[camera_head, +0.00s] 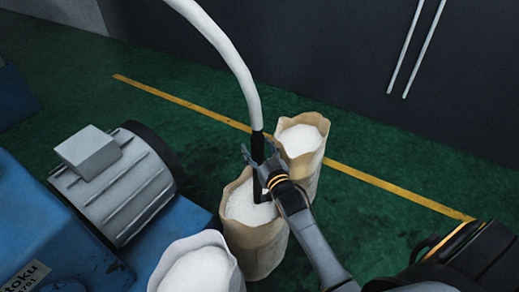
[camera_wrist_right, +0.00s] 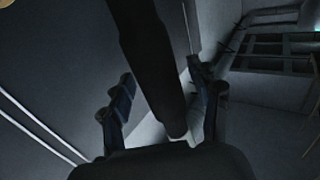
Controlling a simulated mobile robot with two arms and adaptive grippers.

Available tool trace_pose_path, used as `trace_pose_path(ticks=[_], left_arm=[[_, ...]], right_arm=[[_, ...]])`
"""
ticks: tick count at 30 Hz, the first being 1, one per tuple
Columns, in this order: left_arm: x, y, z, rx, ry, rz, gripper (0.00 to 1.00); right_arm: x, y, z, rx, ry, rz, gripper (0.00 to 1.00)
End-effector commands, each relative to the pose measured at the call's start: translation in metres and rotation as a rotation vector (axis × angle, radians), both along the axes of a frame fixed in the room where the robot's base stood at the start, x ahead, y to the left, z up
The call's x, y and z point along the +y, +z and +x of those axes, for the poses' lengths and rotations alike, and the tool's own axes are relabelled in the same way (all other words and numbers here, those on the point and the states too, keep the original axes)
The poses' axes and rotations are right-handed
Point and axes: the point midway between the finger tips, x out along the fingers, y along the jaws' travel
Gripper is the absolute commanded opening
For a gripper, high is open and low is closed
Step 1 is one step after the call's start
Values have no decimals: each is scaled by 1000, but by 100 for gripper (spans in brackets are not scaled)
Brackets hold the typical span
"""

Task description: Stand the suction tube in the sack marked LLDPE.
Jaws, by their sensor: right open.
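The suction tube (camera_head: 258,157) is a black pipe on the end of a thick white hose (camera_head: 238,72). It stands nearly upright, its lower end at the white granules in the middle sack (camera_head: 258,242). My right gripper (camera_head: 256,160) is open around the tube, one finger on each side. In the right wrist view the dark tube (camera_wrist_right: 148,60) runs between the two spread fingers (camera_wrist_right: 163,95), with gaps beside it. Two more sacks of white granules are the far sack (camera_head: 310,170) and the near sack (camera_head: 200,262). No LLDPE marking is readable on any sack. My left gripper is not in view.
A blue machine (camera_head: 60,235) with a grey ribbed motor (camera_head: 125,185) stands on the left, close to the sacks. A yellow line (camera_head: 380,183) crosses the green floor. Green floor (camera_head: 410,150) is free behind and right of the sacks, up to the dark wall.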

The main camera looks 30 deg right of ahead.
Motion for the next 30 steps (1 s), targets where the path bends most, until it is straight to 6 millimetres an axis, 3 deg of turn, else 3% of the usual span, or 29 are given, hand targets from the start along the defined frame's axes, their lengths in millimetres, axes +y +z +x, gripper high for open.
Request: trace_pose_path(ticks=[5,18,24,30], left_arm=[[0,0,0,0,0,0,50],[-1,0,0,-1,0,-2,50],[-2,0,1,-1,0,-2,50],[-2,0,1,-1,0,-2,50]], right_arm=[[2,0,-16,-2,0,0,62],[10,2,-100,-5,0,2,62],[11,3,-116,-8,0,0,62],[11,4,-118,-9,0,0,62]])
